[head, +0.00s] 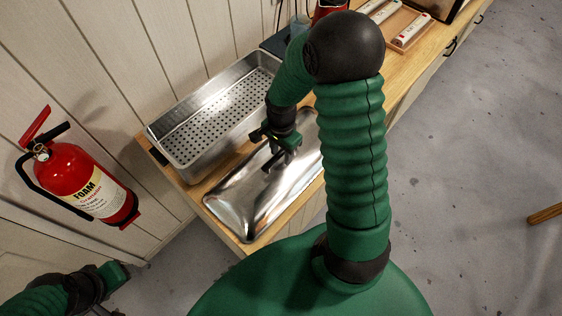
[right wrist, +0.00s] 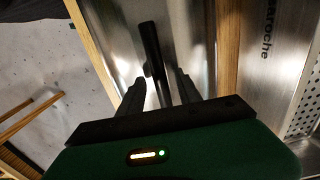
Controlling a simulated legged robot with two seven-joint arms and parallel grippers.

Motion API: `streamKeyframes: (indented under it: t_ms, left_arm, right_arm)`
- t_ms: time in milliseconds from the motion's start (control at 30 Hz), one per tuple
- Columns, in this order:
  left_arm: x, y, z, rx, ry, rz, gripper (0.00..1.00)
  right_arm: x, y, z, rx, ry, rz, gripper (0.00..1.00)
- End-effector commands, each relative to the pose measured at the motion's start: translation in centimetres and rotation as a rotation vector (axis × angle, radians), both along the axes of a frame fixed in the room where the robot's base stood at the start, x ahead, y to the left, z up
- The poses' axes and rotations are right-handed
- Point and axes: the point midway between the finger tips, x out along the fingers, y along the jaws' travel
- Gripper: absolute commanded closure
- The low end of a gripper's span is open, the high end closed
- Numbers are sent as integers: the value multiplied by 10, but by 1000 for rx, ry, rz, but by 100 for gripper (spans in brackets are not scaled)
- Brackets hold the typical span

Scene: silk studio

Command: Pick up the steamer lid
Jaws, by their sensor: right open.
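The steamer lid (head: 237,203) is a shiny metal cover lying flat on the wooden counter; it also fills the middle of the right wrist view (right wrist: 115,30). Its black bar handle (right wrist: 151,55) stands up from the lid. My right gripper (head: 277,160) is over the lid with its fingers open. In the right wrist view, the two fingertips (right wrist: 158,88) are on either side of the handle's line; I cannot tell whether they touch it. The open steamer pan (head: 176,165) with a perforated bottom stands beside the lid. My left gripper (head: 110,276) is at the lower left, away from the counter.
The wooden counter (head: 410,72) runs along the panelled wall to the upper right. A red foam extinguisher (head: 78,185) hangs on the wall at left. A wooden tray (head: 403,30) with white items is farther along the counter. The floor on the right is mostly clear.

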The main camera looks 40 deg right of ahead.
Motion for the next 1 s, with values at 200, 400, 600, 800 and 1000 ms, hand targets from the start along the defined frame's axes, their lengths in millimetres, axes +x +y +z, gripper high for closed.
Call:
streamKeyframes:
  t_ms: [200,400,600,800,1000]
  left_arm:
    - [0,0,0,0,1,0,32]
    - [0,0,0,0,1,0,32]
    - [0,0,0,0,1,0,32]
    - [0,0,0,0,1,0,32]
    - [0,0,0,0,0,0,32]
  right_arm:
    - [2,0,-7,-1,0,1,59]
    - [1,0,-7,-1,-1,1,79]
    - [1,0,-6,-1,-1,1,100]
    - [1,0,-6,-2,-2,1,100]
    - [1,0,-6,-2,-2,1,100]
